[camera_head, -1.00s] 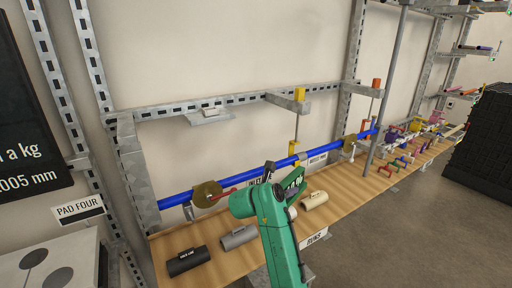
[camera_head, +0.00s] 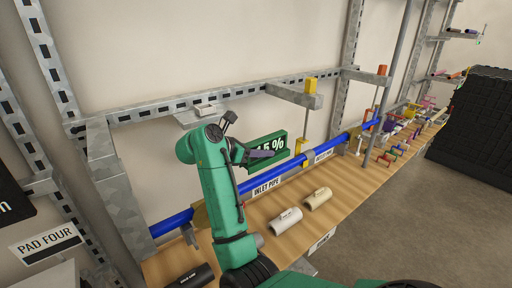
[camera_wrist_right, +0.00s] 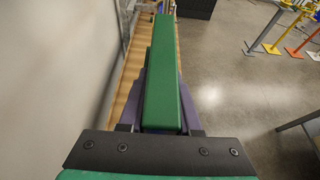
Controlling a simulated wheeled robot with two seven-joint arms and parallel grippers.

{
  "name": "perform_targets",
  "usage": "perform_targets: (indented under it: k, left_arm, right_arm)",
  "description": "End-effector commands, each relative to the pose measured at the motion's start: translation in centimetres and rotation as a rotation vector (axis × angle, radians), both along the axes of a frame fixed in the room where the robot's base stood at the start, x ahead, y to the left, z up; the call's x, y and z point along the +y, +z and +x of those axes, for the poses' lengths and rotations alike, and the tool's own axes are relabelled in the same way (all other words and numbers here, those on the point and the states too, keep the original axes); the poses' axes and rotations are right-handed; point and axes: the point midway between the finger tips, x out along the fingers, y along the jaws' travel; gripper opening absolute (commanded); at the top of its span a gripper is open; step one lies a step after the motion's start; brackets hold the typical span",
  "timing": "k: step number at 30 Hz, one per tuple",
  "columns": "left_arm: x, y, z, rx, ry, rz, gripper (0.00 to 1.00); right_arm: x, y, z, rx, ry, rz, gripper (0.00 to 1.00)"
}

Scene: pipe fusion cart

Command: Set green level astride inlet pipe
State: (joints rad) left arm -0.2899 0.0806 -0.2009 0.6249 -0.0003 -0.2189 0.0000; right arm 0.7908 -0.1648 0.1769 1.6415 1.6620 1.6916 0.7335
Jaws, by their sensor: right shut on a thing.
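The green level (camera_head: 277,148), a block with white "1.5 %" lettering on its face, is held in my right gripper (camera_head: 258,155). The gripper is shut on it. In the head view the level appears over the blue inlet pipe (camera_head: 287,172), near the yellow clamp; a gap of height shows between them. In the right wrist view the level (camera_wrist_right: 163,75) points away from the camera between dark purple fingers (camera_wrist_right: 133,105). The pipe is not clear there. My arm hides part of the pipe's left stretch. My left gripper is not in view.
The "INLET PIPE" label (camera_head: 267,186) sits below the pipe. Cream half-shells (camera_head: 287,221) and a black one (camera_head: 190,277) lie on the wooden shelf (camera_head: 262,255).

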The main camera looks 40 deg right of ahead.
Motion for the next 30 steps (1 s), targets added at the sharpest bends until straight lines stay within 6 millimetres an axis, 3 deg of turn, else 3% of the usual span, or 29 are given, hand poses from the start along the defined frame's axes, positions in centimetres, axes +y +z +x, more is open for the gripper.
perform_targets:
  k: [3, 6, 11, 18, 30]
  left_arm:
    - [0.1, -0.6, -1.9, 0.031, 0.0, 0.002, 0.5]
    - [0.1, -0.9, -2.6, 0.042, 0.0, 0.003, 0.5]
    - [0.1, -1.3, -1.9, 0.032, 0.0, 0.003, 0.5]
    - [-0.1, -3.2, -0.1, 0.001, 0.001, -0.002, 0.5]
    - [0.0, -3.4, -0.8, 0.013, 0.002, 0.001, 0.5]
  right_arm:
    - [0.0, -1.0, 0.0, 0.002, 0.001, -0.002, 0.0]
    - [0.0, -1.9, 0.0, 0.001, 0.0, -0.001, 0.0]
    - [-0.1, -3.3, 0.0, 0.002, 0.001, -0.001, 0.0]
    - [0.0, -5.3, 0.0, -0.001, 0.002, -0.001, 0.0]
    - [0.0, -5.4, 0.0, 0.0, 0.001, -0.001, 0.0]
